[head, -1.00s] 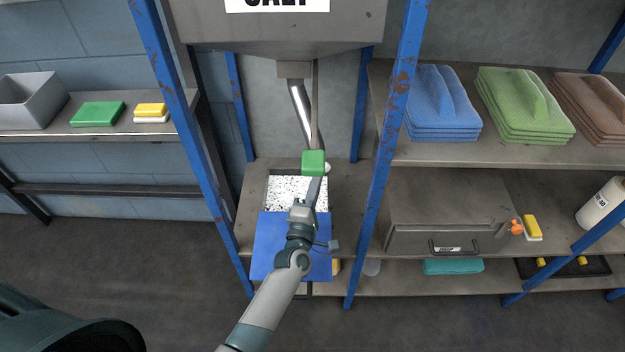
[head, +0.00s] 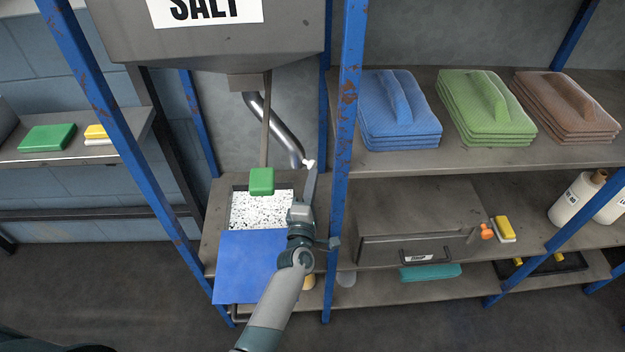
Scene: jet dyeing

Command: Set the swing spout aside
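The swing spout (head: 275,128) is a shiny bent metal tube under the grey SALT hopper (head: 215,45). It slants down to the right, and its lower end lies right of the white speckled salt bin. A small white piece (head: 310,163) shows at that end. My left gripper (head: 311,182) is seen edge-on, with its tip at this white piece. The finger gap is hidden, so I cannot tell whether it is shut on it. My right gripper is out of view.
A green block (head: 262,182) on a thin rod hangs over the salt bin (head: 262,209). A blue panel (head: 248,266) stands before it. A rusty blue post (head: 345,130) is close right of my gripper. Stacked blue pads (head: 398,115) and a grey drawer (head: 415,245) lie further right.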

